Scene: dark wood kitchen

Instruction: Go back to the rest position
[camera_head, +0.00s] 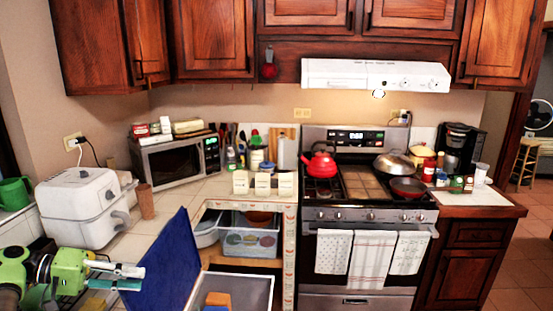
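My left gripper (130,277) is at the lower left, on a green arm that comes in from the left edge. Its two fingers point right and stand apart, with a gap between them. I see nothing held in it. It is in front of the white countertop appliance and left of a raised blue panel (165,265). I cannot tell from this view whether the fingers touch anything. My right gripper is not in view.
A light-rimmed box (262,279) with orange and blue items is at the bottom centre. A white appliance (75,205) stands on the left counter. A microwave (175,160), a red kettle (319,163) on the stove (365,215) and a coffee maker (462,145) stand farther back. Open floor is at right.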

